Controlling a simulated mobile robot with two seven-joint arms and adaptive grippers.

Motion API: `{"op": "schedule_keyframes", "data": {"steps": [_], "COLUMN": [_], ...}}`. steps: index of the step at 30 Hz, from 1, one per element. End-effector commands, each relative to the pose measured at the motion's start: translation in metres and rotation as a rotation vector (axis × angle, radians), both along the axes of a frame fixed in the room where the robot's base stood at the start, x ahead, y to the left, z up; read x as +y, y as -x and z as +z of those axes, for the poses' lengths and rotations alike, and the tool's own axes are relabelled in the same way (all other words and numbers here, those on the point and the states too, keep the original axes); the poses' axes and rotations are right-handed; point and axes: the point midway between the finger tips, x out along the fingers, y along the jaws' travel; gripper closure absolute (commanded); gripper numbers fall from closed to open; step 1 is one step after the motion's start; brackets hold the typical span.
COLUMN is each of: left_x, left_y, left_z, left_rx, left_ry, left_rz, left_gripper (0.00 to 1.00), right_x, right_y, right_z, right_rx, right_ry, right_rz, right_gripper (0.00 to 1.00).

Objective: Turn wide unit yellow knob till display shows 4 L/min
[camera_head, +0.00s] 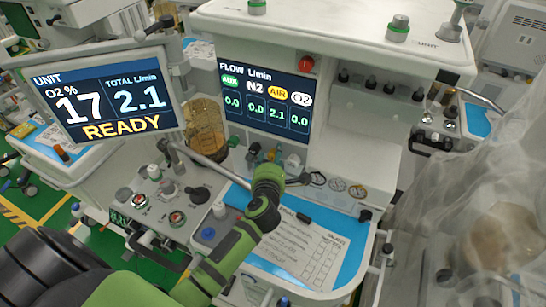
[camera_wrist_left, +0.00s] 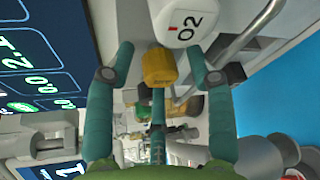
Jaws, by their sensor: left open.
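The yellow knob (camera_wrist_left: 159,66) shows in the left wrist view between the two green fingers of my left gripper (camera_wrist_left: 158,58). The fingers are open, with a visible gap on each side of the knob. In the head view my left gripper (camera_head: 270,172) is at the knob row below the flow display and hides the yellow knob. The flow display (camera_head: 266,97) reads AIR 2.1, with AUX, N2 and O2 at 0.0. The unit screen (camera_head: 103,95) reads O2 17%, total 2.1 L/min, READY. My right gripper is not in view.
A white O2 knob (camera_wrist_left: 180,22) sits right beside the yellow one; it also shows in the head view (camera_head: 293,162). A blue-edged work surface with a paper chart (camera_head: 305,250) lies below. A translucent cover (camera_head: 500,180) hangs at the right.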

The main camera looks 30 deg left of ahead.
Motion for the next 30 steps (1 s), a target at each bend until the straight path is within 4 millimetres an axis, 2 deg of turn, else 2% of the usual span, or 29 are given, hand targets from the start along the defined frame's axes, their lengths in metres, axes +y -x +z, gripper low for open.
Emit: {"op": "schedule_keyframes", "data": {"steps": [5, 6, 8, 9, 10, 23, 30], "left_x": [0.0002, 0.0001, 0.0001, 0.0001, 0.0001, -0.0003, 0.0004], "left_y": [-0.0002, -0.0001, -0.0001, 0.0000, 0.0000, 0.0009, 0.0013], "left_z": [-0.0001, -0.0001, -0.0001, -0.0001, -0.0002, -0.0023, -0.0024], "left_rx": [0.000, 0.000, 0.000, 0.000, 0.000, 0.004, -0.002], "left_ry": [-0.001, -0.001, -0.001, -0.001, -0.001, 0.029, 0.154], "left_rz": [0.000, 0.000, -0.001, -0.001, 0.000, 0.000, 0.000], "left_gripper": [0.45, 0.49, 0.73, 0.90, 0.97, 0.98, 0.98], "right_x": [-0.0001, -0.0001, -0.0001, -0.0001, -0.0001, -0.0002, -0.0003], "right_y": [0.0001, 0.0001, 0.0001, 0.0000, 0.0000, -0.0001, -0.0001], "right_z": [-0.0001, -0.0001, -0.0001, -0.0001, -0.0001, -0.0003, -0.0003], "right_rx": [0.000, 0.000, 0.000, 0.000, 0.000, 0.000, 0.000], "right_ry": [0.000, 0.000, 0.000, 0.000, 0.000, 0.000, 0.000], "right_rz": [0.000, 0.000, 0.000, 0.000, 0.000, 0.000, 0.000], "right_gripper": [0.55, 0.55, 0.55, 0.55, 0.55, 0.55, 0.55]}}
